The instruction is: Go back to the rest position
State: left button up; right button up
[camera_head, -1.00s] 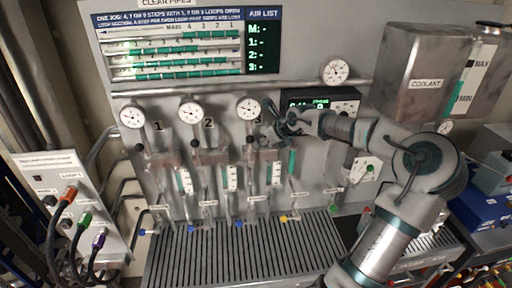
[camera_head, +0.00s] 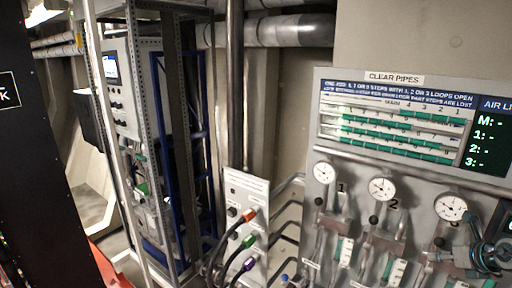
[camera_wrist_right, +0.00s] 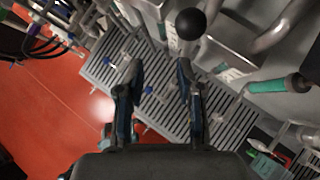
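My right gripper (camera_head: 490,258) shows at the right edge of the head view, in front of the panel near the third gauge (camera_head: 451,208). In the right wrist view my right gripper (camera_wrist_right: 158,85) has its two fingers apart with nothing held between them. A black ball knob (camera_wrist_right: 190,24) shows just beyond the right finger; I cannot tell the exact gap. My left gripper is not in either current view.
The clear pipes panel (camera_head: 394,78) carries gauges and green level bars. A socket box (camera_head: 246,186) with orange, green and purple plugs stands left of it. A metal rack frame (camera_head: 150,120) stands further left. A slatted grate (camera_wrist_right: 150,80) lies below the gripper, beside the red floor (camera_wrist_right: 55,120).

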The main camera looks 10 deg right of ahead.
jog(key=w+a+f+m+t+y, duration=0.25)
jog(key=w+a+f, duration=0.25)
jog(key=a+f, duration=0.4)
jog(key=w+a+f+m+t+y, duration=0.1)
jog(key=w+a+f+m+y, duration=0.15)
jog(key=w+a+f, duration=0.65)
jog(key=s+a+f+m+t+h, duration=0.1)
jog(key=s+a+f+m, duration=0.2)
jog(key=a+f+m, duration=0.3)
jog(key=s+a+f+m+h, duration=0.1)
jog(key=s+a+f+m, duration=0.25)
jog(key=f, duration=0.55)
jog(key=s+a+f+m+g+h, duration=0.1)
jog(key=s+a+f+m+g, duration=0.45)
jog(key=s+m, duration=0.4)
jog(key=s+a+f+m+g, duration=0.4)
jog(key=s+a+f+m, duration=0.3)
jog(key=s, duration=0.6)
notch_tip(320, 180, down, 27)
jog(key=s+g+b, duration=0.2)
jog(key=b, duration=0.1)
jog(key=s+d+f+g+b, duration=0.1)
jog(key=s+d+f+b, duration=0.2)
jog(key=s+f, duration=1.5)
notch_tip(320, 180, down, 4)
jog(key=shift+r+h, duration=0.2)
jog(key=shift+h, duration=0.1)
jog(key=shift+s, duration=0.1)
